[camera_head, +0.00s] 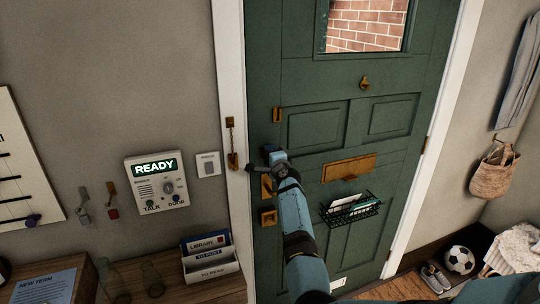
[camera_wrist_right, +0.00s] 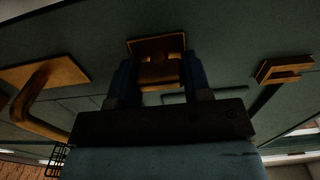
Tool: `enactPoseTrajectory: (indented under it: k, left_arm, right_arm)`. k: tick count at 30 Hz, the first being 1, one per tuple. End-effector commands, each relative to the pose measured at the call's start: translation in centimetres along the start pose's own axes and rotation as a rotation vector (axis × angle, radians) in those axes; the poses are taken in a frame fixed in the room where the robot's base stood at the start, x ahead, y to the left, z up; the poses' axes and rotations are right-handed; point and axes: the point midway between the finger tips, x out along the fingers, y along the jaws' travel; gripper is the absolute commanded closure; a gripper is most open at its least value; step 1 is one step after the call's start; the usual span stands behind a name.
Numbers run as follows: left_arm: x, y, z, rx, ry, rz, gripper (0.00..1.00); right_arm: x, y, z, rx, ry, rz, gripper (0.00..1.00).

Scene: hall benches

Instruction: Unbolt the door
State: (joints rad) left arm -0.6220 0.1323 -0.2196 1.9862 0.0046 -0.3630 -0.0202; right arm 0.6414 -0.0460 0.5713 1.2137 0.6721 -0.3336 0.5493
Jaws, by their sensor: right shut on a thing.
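The green door (camera_head: 310,165) fills the middle of the head view and looks shut in its white frame. My right gripper (camera_head: 267,168) is at the door's left edge, in front of brass fittings. In the right wrist view its two blue fingers (camera_wrist_right: 160,82) are shut on a brass turn-piece (camera_wrist_right: 158,72) standing out from a square brass plate (camera_wrist_right: 158,46). The fingers hide the sides of the turn-piece. A brass lever handle (camera_wrist_right: 42,98) is to the left there, and a slotted brass fitting (camera_wrist_right: 286,68) to the right. My left gripper is not in view.
A brass chain (camera_head: 231,142) hangs on the left frame. The door bears a letter slot (camera_head: 349,168) and a wire basket (camera_head: 352,210). A READY panel (camera_head: 155,182) is on the left wall. A football (camera_head: 460,260) and shoes (camera_head: 435,279) lie at the right.

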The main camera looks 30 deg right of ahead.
Motion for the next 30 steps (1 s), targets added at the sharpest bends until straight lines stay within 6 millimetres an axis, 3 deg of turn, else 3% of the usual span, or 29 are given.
enactPoseTrajectory:
  k: [16,17,19,30]
  left_arm:
    - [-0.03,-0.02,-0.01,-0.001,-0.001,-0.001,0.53]
    - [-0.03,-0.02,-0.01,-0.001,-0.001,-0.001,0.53]
    - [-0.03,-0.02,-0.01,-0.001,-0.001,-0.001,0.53]
    - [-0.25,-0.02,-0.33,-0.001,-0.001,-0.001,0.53]
  right_arm:
    - [-0.01,0.16,0.09,0.025,-0.002,0.002,0.79]
    - [-0.01,0.16,0.09,0.025,-0.002,0.002,0.48]
    - [-0.01,0.14,0.07,0.024,-0.001,0.002,0.32]
    - [-0.42,-0.06,0.02,0.022,0.000,0.001,0.30]
